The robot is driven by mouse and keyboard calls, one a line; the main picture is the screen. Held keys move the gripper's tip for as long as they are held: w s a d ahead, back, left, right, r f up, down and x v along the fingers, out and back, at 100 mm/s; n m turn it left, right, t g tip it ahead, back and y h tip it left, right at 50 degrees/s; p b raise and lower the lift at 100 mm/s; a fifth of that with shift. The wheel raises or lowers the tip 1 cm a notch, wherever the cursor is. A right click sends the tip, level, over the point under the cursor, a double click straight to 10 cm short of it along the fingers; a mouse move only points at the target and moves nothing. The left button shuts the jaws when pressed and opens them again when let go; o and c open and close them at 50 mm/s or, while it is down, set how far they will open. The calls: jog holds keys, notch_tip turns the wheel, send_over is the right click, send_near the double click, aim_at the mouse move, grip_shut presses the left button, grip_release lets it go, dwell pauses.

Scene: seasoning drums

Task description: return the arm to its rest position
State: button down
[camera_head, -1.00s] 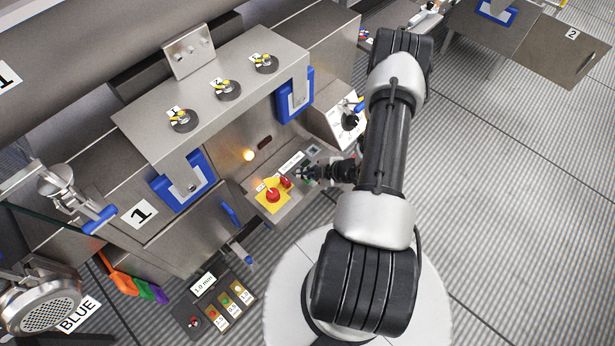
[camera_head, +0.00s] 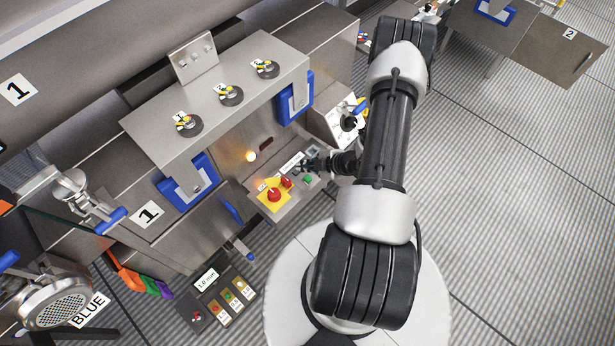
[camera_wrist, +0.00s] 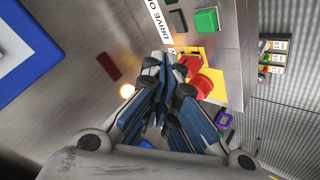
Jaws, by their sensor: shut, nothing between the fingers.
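My gripper (camera_head: 308,165) is over the small control panel (camera_head: 290,203) on the machine front, close to its back edge. In the wrist view my gripper (camera_wrist: 168,62) has its fingers together, with nothing between them. The red mushroom button (camera_head: 274,195) on its yellow plate is to the left of the gripper in the head view. A green button (camera_head: 308,179) lies just below the fingers there. In the wrist view the green button (camera_wrist: 206,20) and the red button (camera_wrist: 203,86) show beyond and beside the fingers. Whether the fingers touch the panel I cannot tell.
A lit orange lamp (camera_head: 251,156) sits on the machine wall. Blue-framed brackets (camera_head: 295,97) and a white box with a black knob (camera_head: 349,123) stand close by. A lower panel (camera_head: 222,296) is at the front. Striped floor at right (camera_head: 510,210) is clear.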

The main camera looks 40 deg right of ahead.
dwell(0.5)
jog(key=w+a+r+n+y, duration=0.2)
jog(key=w+a+r+n, duration=0.2)
jog(key=r+n, duration=0.35)
jog(key=w+a+r+n+y, duration=0.1)
jog(key=w+a+r+n, duration=0.25)
jog(key=r+n, duration=0.4)
jog(key=s+a+r+n+g+y, duration=0.2)
jog(key=a+r+n+g, duration=0.1)
jog(key=a+r+n, duration=0.85)
jog(key=s+a+r+n+g+h, duration=0.1)
jog(key=s+a+r+n+g, duration=0.15)
jog(key=s+r+n, duration=0.45)
jog(key=s+a+r+n+g+h, duration=0.1)
jog(key=s+a+r+n, duration=0.25)
jog(key=n, duration=0.55)
jog(key=s+d+r+n+t+h, duration=0.2)
jog(key=s+r+n+h, duration=0.3)
jog(key=n, duration=1.2)
jog(key=s+r, duration=0.2)
jog(key=s, duration=0.2)
jog(key=shift+r+h, duration=0.25)
jog(key=shift+h, duration=0.05)
